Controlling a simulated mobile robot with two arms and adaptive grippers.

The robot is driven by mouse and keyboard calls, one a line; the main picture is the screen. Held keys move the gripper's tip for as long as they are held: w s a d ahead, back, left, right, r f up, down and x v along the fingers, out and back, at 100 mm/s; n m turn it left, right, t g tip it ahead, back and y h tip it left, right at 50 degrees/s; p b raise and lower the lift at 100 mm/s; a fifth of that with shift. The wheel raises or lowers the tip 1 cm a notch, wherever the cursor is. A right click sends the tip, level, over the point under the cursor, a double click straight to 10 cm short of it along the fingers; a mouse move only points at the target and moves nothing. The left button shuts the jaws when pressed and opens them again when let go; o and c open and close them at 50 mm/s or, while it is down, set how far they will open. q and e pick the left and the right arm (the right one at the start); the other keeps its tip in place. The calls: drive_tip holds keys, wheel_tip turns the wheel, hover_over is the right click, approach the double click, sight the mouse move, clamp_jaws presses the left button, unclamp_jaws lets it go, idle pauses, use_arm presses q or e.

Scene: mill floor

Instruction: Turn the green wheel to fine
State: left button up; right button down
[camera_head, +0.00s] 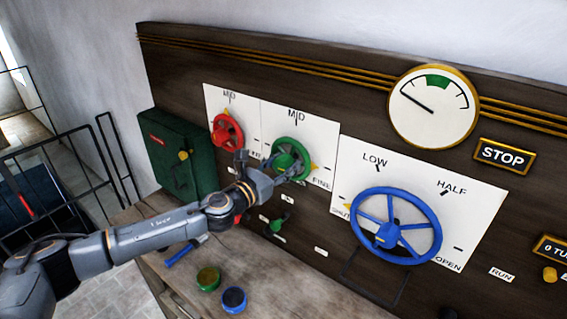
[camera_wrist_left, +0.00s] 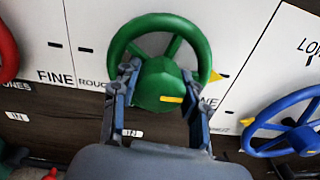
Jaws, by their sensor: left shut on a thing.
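The green wheel (camera_head: 291,158) is on a white panel, with MID above it and FINE at its lower right. In the left wrist view the green wheel (camera_wrist_left: 160,62) shows a yellow stripe on its hub, and ROUGH is at its left. A yellow pointer (camera_wrist_left: 217,76) is at the wheel's right, just above the partly hidden FINE; whether it meets a mark I cannot tell. My left gripper (camera_head: 277,172) is shut on the green wheel; in the wrist view its fingers (camera_wrist_left: 159,80) are on both sides of the hub. My right gripper is not in view.
The red wheel (camera_head: 227,133) is close on the left, the larger blue wheel (camera_head: 396,226) on the right. A green box (camera_head: 178,157) is at the far left. Below is a wooden bench (camera_head: 275,285) with green and blue round pieces. A gauge (camera_head: 433,105) is above.

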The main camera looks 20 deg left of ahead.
use_arm(q)
drive_tip(key=shift+f+m, duration=0.2)
drive_tip(key=shift+m, duration=0.3)
drive_tip(key=o, duration=1.2)
drive_tip(key=shift+c, duration=0.2)
drive_tip(key=shift+r, duration=0.1)
drive_tip(key=v, duration=1.2)
